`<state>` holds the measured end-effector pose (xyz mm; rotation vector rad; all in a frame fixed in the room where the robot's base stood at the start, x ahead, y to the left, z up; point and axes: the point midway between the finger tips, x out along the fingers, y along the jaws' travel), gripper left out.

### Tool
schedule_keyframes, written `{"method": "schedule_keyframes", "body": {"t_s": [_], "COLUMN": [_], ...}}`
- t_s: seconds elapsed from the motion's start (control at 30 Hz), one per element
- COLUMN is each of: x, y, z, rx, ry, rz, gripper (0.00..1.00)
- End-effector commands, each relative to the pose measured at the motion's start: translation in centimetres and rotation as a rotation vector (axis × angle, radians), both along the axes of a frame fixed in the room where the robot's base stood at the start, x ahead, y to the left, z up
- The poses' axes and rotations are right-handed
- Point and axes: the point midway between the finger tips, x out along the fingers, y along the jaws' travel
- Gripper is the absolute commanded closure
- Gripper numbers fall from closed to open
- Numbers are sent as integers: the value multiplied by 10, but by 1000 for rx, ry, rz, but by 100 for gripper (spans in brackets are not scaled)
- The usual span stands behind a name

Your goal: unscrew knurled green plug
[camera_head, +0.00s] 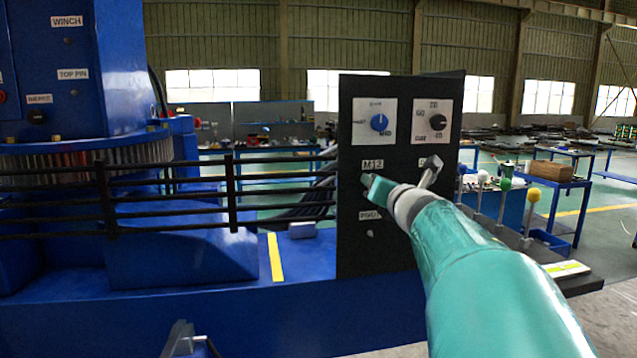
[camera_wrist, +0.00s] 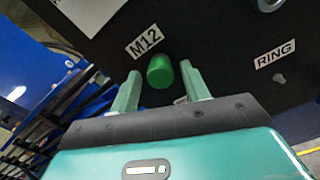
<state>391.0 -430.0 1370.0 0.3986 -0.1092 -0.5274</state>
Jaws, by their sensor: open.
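The green plug (camera_wrist: 160,71) sticks out of the black panel (camera_wrist: 215,30) just below the M12 label, in the wrist view. Its rounded end faces me; knurling is too small to make out. My gripper (camera_wrist: 160,80) is open, with one finger on each side of the plug. Small gaps show between the fingers and the plug, and I cannot tell how deep the fingers reach around it. In the head view, my gripper (camera_head: 378,188) is at the panel (camera_head: 352,245) under the M12 label and hides most or all of the plug.
Above are a blue knob (camera_head: 380,122) and a black knob (camera_head: 437,122). A metal lever (camera_head: 430,170) stands close to my gripper's right. A black railing (camera_head: 170,200) runs left of the panel. Ball-topped levers (camera_head: 505,185) stand at right, near my arm.

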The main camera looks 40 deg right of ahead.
Motion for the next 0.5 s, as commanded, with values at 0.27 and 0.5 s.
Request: {"method": "schedule_keyframes", "body": {"t_s": [0.27, 0.5], "x": [0, 0], "y": [0, 0], "z": [0, 0], "rx": [224, 381], "ry": [-132, -226], "rz": [-1, 0], "gripper": [54, 54]}}
